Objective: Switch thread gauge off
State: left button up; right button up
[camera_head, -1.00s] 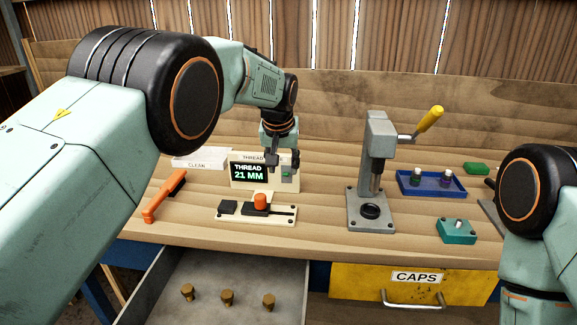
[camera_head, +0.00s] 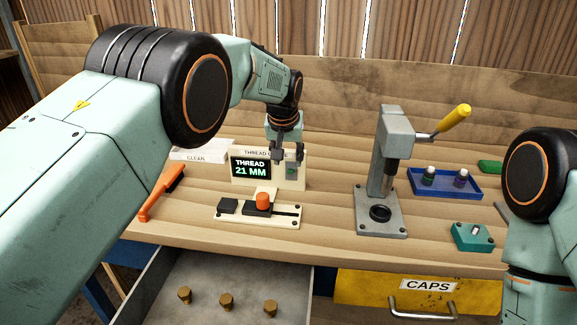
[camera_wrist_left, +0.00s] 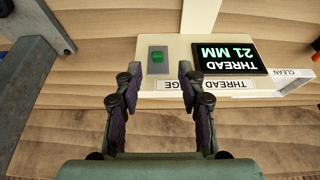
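The thread gauge (camera_head: 240,180) is a cream box on the bench. Its lit display (camera_head: 250,168) reads THREAD 21 MM. Beside the display is a grey plate with a green switch (camera_wrist_left: 157,57), seen clearly in the left wrist view. My left gripper (camera_head: 288,157) is in front of the upper right of the gauge, near the switch. In the left wrist view its two fingers (camera_wrist_left: 157,78) are apart with nothing between them, pointing towards the gauge. I cannot tell whether a finger touches the gauge. My right gripper is not in view; only my right arm shows at the right edge.
A fixture with an orange knob (camera_head: 263,200) lies before the gauge. An orange-handled brush (camera_head: 160,193) is to the left. A grey press (camera_head: 386,170) with a yellow handle stands right. A blue tray (camera_head: 425,188) holds two bottles. An open drawer (camera_head: 215,277) holds brass caps.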

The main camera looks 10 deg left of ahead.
aim_at(290, 171)
pick_arm(q)
jog(key=x, duration=0.4)
jog(key=shift+w+d, duration=0.1)
jog(key=shift+d, duration=0.3)
jog(key=shift+w+a+f, duration=0.1)
jog(key=shift+w+f, duration=0.05)
jog(key=shift+f, duration=0.1)
jog(key=shift+a+f, duration=0.15)
jog(key=shift+f, duration=0.05)
jog(key=shift+r, duration=0.1)
